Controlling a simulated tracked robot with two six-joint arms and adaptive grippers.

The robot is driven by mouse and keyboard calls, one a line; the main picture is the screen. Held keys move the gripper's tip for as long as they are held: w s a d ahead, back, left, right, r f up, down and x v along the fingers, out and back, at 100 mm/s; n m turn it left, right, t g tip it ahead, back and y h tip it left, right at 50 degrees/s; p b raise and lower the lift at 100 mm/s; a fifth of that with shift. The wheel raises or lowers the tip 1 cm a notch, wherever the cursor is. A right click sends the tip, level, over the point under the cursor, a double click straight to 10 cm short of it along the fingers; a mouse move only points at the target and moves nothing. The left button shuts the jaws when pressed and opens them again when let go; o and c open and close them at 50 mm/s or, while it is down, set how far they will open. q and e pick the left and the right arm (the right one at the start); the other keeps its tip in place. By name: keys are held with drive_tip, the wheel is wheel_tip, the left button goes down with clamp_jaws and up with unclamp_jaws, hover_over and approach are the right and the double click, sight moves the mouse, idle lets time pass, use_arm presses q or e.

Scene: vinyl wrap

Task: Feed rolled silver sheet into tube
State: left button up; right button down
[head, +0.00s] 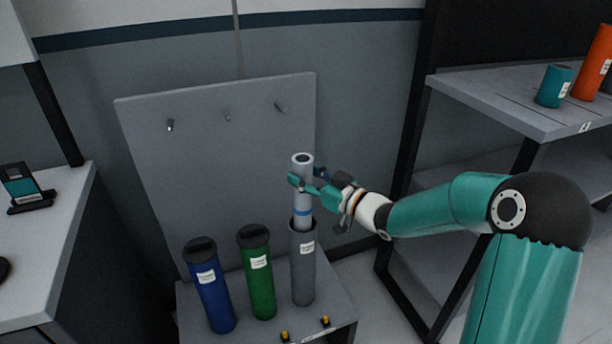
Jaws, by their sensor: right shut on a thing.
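The rolled silver sheet (304,212) is a pale grey roll with a blue band near its lower part. It stands upright, with its lower end inside the open top of the grey tube (303,270) and most of its length above the rim. My right gripper (306,182) is shut on the roll near its upper end, coming in from the right. The grey tube stands upright on a small grey stand and carries a white label. The roll's lower end is hidden inside the tube. My left gripper is not in view.
A capped blue tube (213,296) and a capped green tube (259,282) stand left of the grey tube on the stand (340,302). A grey back panel (205,180) with pegs rises behind. A shelf (490,100) at right holds teal and orange rolls.

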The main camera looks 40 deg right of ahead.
drive_tip(key=shift+c, duration=2.2)
unclamp_jaws()
drive_tip(key=shift+s, duration=0.15)
drive_tip(key=v, duration=1.1)
drive_tip(key=shift+s+d, duration=0.2)
drive_tip(key=shift+s, duration=0.15)
